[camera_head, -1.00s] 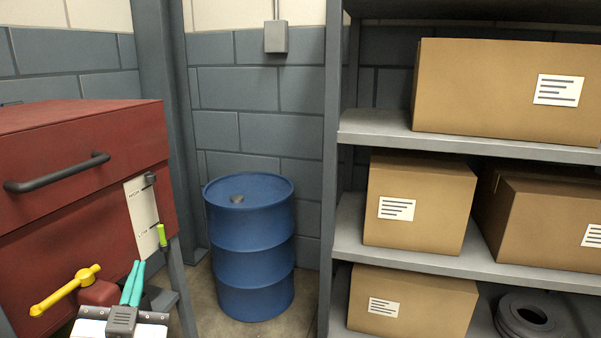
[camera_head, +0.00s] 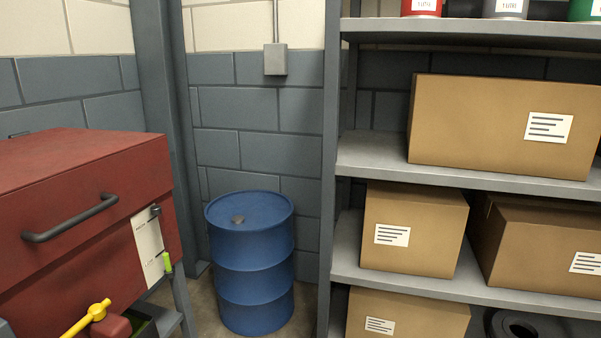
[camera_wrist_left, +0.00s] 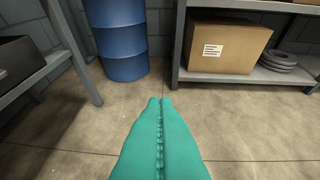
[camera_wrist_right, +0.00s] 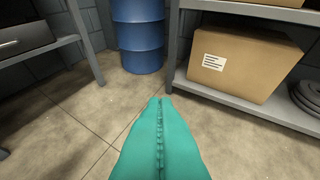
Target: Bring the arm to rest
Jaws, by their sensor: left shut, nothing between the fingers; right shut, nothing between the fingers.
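My left gripper (camera_wrist_left: 160,102) shows in the left wrist view as two teal fingers pressed together, with nothing between them. It points out over bare concrete floor, short of the blue barrel and the shelf. My right gripper (camera_wrist_right: 160,101) shows in the right wrist view, also shut and empty over the floor. Neither gripper shows in the head view now. The red casing (camera_head: 70,200) stands at the left of the head view, with a dark handle, a white level plate (camera_head: 148,245) and a yellow-handled valve (camera_head: 92,315) at its lower front.
A blue barrel (camera_head: 252,265) stands between the casing and a grey shelf rack (camera_head: 375,160). The rack holds cardboard boxes (camera_head: 480,120), cans on top and dark rings (camera_wrist_right: 308,100) low down. The concrete floor (camera_wrist_left: 90,130) below both grippers is clear.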

